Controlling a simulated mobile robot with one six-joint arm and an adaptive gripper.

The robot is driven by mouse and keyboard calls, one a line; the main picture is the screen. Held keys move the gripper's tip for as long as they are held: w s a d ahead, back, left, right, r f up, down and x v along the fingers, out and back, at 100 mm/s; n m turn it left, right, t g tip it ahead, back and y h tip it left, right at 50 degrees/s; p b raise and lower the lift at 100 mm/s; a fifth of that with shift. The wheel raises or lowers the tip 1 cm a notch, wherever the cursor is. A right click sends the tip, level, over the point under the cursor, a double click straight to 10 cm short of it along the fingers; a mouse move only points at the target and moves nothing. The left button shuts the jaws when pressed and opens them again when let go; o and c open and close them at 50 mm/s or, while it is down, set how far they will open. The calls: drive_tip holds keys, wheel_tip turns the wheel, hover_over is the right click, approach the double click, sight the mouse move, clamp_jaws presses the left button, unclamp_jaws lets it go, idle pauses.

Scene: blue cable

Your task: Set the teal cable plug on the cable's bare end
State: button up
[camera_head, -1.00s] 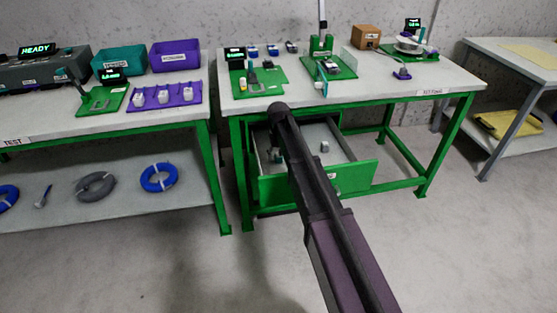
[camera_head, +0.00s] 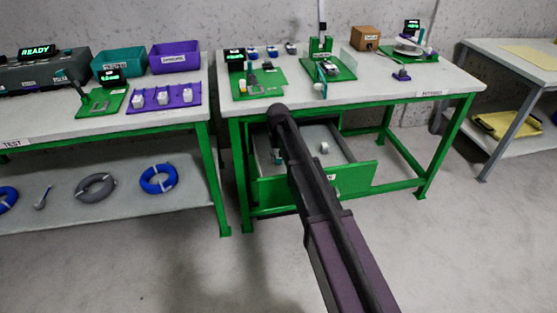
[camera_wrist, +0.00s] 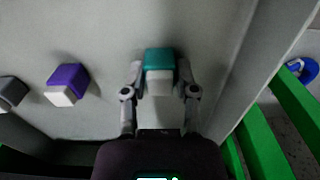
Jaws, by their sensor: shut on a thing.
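The teal cable plug (camera_wrist: 158,60), with a white front part, is between the two fingers of my gripper (camera_wrist: 161,76) in the wrist view. The fingers are shut on its sides. It is at the grey floor of the open drawer; I cannot tell whether it still touches the floor. In the head view my arm hides most of the gripper at the drawer's left side. The cable's bare end is too small to make out; a fixture (camera_head: 336,70) with small parts stands on the table above the drawer.
A purple plug (camera_wrist: 68,82) and a dark grey plug (camera_wrist: 10,93) lie left of my gripper in the wrist view. The green drawer (camera_head: 355,180) stands open below the table (camera_head: 385,90). Its wall (camera_wrist: 240,75) is close on the right. Blue and grey cable coils lie on the left shelf.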

drive_tip(key=shift+r, duration=0.1)
drive_tip(key=shift+r+p, duration=4.4)
drive_tip(key=shift+p, duration=0.1)
drive_tip(key=shift+d, duration=0.1)
